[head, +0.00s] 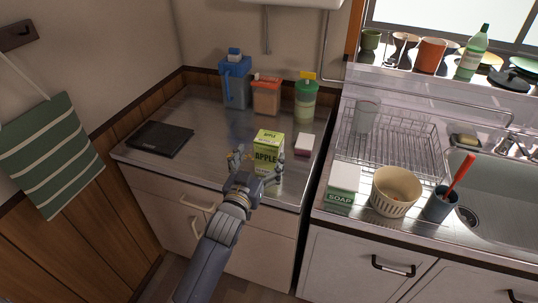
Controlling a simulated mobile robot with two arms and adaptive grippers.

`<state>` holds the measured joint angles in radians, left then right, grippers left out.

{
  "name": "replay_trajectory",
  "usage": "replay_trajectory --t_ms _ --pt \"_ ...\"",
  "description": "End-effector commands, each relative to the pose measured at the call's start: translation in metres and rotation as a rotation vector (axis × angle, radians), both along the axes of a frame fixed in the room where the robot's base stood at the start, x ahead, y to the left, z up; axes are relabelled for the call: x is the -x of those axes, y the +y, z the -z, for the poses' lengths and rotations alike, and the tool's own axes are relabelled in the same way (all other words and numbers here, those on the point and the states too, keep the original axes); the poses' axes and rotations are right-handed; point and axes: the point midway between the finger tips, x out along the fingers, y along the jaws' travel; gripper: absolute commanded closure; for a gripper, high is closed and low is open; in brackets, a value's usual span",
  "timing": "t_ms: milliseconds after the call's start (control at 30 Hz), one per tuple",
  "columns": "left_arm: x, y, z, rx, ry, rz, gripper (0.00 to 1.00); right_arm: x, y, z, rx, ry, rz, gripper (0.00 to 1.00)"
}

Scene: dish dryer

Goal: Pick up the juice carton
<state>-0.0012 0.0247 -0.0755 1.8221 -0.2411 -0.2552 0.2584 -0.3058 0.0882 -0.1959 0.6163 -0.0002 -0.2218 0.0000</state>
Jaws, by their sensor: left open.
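The juice carton (268,152) is light green and white with "APPLE" on its front. It stands upright on the steel counter (205,150) left of the sink unit. My left gripper (259,160) is open at the front of the carton, with one finger to the carton's left and the other by its lower right. I cannot tell whether the fingers touch it. My right gripper is not in view.
A white and dark red block (304,145) lies just right of the carton. A blue jug (236,82), an orange-lidded container (267,96) and a green-lidded container (305,101) stand behind. A black flat case (161,139) lies left. A dish rack (390,145) stands right.

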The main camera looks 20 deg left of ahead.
Motion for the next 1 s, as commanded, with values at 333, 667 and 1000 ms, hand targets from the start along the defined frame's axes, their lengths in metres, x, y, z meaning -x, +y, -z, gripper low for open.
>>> replay_trajectory --t_ms 333,667,1000 --pt "-0.027 -0.002 0.002 0.0 0.001 0.001 0.14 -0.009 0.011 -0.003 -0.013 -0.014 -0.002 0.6" --pt "-0.063 -0.005 0.008 0.0 0.002 0.0 0.14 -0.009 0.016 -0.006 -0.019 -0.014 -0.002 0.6" --pt "-0.066 -0.005 0.008 0.0 0.001 0.001 0.23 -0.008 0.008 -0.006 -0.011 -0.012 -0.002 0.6"
